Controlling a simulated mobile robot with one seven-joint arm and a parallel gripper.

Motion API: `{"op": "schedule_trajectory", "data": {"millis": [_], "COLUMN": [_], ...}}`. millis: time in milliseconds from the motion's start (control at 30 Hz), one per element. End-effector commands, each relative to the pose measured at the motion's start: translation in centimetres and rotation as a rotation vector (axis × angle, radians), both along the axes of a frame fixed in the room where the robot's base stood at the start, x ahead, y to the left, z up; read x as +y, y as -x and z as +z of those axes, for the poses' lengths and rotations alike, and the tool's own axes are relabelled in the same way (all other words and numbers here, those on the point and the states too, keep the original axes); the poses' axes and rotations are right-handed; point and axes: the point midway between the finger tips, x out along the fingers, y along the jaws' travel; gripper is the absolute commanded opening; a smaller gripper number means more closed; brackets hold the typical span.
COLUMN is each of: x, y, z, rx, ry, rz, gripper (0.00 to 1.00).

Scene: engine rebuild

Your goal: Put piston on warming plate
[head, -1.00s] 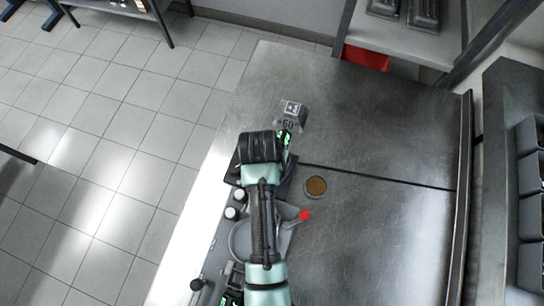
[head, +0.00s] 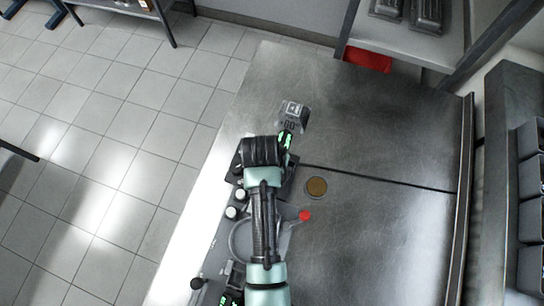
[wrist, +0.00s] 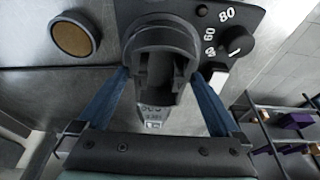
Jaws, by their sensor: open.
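In the wrist view the dark grey piston (wrist: 160,45) stands between my gripper's two blue fingers (wrist: 160,78), its hollow side facing the camera. The fingers are open, one on each side of it. Just beyond the piston is the dark warming plate (wrist: 215,14), with a black dial and printed numbers. The piston appears to be on or just over the plate; its contact edge is hidden. In the head view my gripper (head: 286,143) is over the dark plate (head: 290,184), and my arm hides the piston and most of the plate.
A grey box marked with figures (head: 292,115) stands just beyond the gripper. A brown-topped disc (head: 316,187) lies to the right on the metal bench (head: 385,150). A red knob (head: 305,215) and white-capped items (head: 232,212) are near my arm. The bench's right side is clear.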

Motion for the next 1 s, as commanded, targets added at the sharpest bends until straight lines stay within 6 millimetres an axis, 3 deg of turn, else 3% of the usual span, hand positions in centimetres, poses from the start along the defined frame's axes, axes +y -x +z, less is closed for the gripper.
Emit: {"op": "schedule_trajectory", "data": {"millis": [167,600,900,1000], "x": [0.2,1.0,1.1,1.0], "y": [0.5,2.7,3.3,2.3], "z": [2.0,9.8,11.5,12.4], "rx": [-0.003,-0.004,-0.001,-0.042], "ry": [-0.001,0.001,0.000,0.001], "rz": [0.002,0.001,0.000,0.008], "gripper": [1.00,1.00,1.00,1.00]}}
